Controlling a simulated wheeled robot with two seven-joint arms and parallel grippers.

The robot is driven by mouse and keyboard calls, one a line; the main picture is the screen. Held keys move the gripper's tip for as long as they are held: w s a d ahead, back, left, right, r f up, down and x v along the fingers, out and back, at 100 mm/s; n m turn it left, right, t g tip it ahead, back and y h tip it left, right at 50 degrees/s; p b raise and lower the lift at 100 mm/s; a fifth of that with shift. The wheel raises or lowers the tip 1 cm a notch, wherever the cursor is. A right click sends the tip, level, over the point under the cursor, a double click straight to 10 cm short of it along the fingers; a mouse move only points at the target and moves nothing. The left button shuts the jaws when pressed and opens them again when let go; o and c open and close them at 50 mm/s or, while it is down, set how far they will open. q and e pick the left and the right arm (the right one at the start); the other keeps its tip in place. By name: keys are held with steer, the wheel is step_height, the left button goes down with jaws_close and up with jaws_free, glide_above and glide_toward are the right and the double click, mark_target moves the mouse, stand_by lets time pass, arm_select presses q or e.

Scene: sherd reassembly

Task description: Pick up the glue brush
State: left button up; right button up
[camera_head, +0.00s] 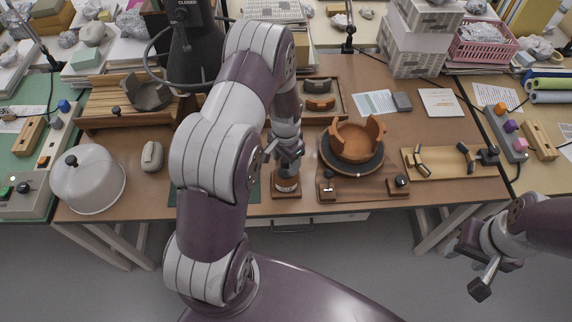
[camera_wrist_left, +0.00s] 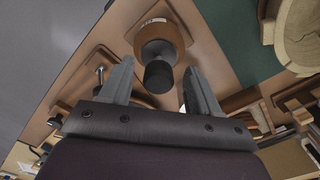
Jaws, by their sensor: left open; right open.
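A glue pot (camera_head: 287,185) stands on a small wooden base near the front edge of the table, below my left gripper (camera_head: 284,160). In the left wrist view the pot (camera_wrist_left: 163,32) is round and brown, with a black knob-like handle (camera_wrist_left: 158,77) rising from it, probably the top of the glue brush. The handle lies between the two spread fingers of my left gripper (camera_wrist_left: 159,80); contact does not show. Bristles are not visible. My right gripper (camera_head: 470,264) is open and empty, beyond the front edge at the right.
A partly rebuilt orange pot (camera_head: 354,141) sits on a dark turntable right of the glue pot. A wooden tray (camera_head: 440,172) with dark sherds lies further right. A white dome (camera_head: 90,182) stands at the left.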

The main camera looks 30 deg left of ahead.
arm_select(q)
steer(key=shift+s+r, duration=0.1)
steer(key=shift+s, duration=0.05)
steer(key=shift+c, duration=0.6)
steer(key=c, duration=0.8)
steer(key=shift+o, duration=0.2)
